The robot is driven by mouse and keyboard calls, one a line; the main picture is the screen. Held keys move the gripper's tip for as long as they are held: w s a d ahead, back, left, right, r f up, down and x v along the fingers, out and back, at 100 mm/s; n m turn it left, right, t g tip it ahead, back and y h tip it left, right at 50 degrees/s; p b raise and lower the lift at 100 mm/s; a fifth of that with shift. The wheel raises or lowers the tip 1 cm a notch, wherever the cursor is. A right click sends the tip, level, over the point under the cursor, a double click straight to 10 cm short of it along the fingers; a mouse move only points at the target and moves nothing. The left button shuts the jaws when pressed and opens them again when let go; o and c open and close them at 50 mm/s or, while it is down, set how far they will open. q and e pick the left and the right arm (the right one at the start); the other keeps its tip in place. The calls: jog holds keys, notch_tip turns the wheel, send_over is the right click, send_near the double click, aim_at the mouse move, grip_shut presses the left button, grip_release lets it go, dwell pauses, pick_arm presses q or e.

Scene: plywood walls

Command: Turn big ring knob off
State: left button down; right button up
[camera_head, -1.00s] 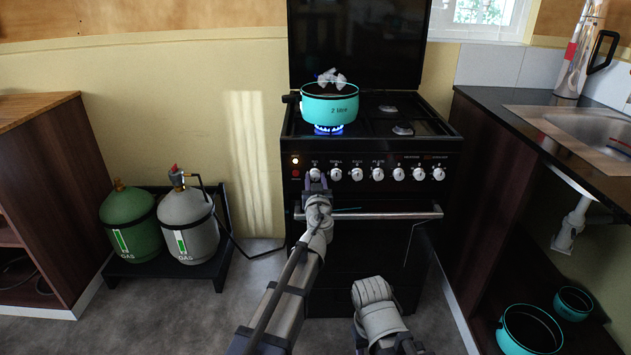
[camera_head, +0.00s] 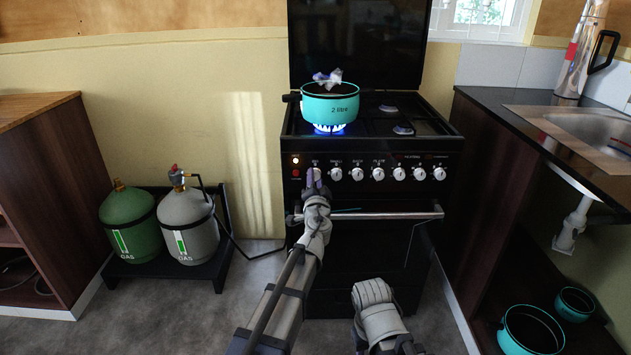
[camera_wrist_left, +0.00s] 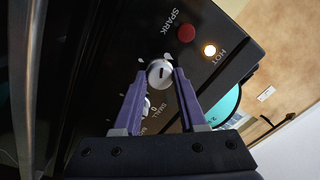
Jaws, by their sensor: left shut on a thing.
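The big ring knob (camera_head: 317,174) is the leftmost white knob on the black stove's front panel. In the left wrist view, the round knob (camera_wrist_left: 160,73) sits between the purple fingertips. My left gripper (camera_head: 314,180) is shut on it, and its fingers partly cover it in the head view. A blue flame (camera_head: 329,128) burns at the front left burner, under a turquoise pot (camera_head: 330,105). Of my right arm only a pale link shows at the bottom; its fingers are not visible.
The oven handle (camera_head: 390,215) runs just below the knobs. The small ring knob (camera_head: 335,174) is close on the right. A lit lamp (camera_wrist_left: 210,50) and red spark button (camera_wrist_left: 187,33) are beside the knob. Gas bottles (camera_head: 187,225) stand left.

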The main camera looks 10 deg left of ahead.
pick_arm(q)
jog(key=m+h+p, duration=0.1)
jog(key=m, duration=2.2)
jog(key=shift+m, duration=0.3)
dwell(0.3)
jog(key=shift+c, duration=2.3)
grip_release()
jog(key=s, duration=0.7)
jog(key=shift+s+d, duration=0.4)
